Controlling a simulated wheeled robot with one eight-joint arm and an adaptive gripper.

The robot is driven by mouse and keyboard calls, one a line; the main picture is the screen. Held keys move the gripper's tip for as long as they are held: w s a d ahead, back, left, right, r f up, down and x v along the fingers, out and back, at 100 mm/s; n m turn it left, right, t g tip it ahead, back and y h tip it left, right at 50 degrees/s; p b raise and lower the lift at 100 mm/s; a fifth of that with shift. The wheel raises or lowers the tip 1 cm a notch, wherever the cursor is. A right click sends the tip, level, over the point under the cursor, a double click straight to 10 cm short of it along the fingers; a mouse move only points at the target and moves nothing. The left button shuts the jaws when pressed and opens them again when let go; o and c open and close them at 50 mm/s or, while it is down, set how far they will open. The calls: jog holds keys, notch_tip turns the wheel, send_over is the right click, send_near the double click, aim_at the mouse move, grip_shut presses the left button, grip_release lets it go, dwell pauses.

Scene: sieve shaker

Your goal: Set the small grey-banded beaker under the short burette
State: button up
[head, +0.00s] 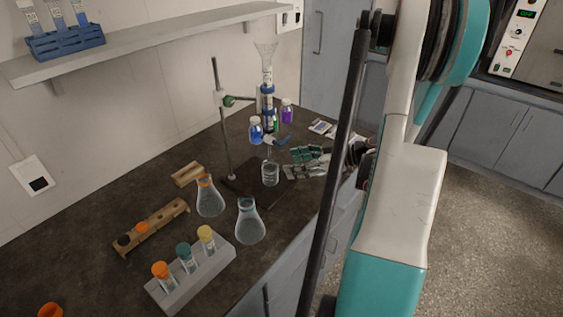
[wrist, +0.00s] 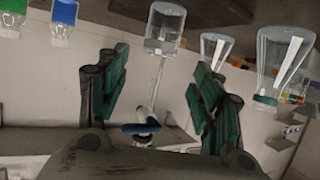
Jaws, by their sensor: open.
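A small clear glass beaker (head: 270,174) stands on the dark base of the burette stand, below the burette; I cannot make out a grey band. The stopcock also shows in the wrist view (wrist: 140,125). My gripper (head: 291,163) is open, with teal-padded fingers, just right of the beaker. In the wrist view (wrist: 160,68) the beaker shows between and beyond the fingertips, apart from them.
Two conical flasks (head: 210,198) (head: 249,224) stand left of and in front of the beaker. Bottles with blue (head: 256,130) and purple (head: 287,111) contents stand behind. A rack of capped tubes (head: 218,265) and wooden racks (head: 151,229) are at left. The stand's rod (head: 222,130) rises left of the burette.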

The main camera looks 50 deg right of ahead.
jog(key=shift+v, duration=1.35)
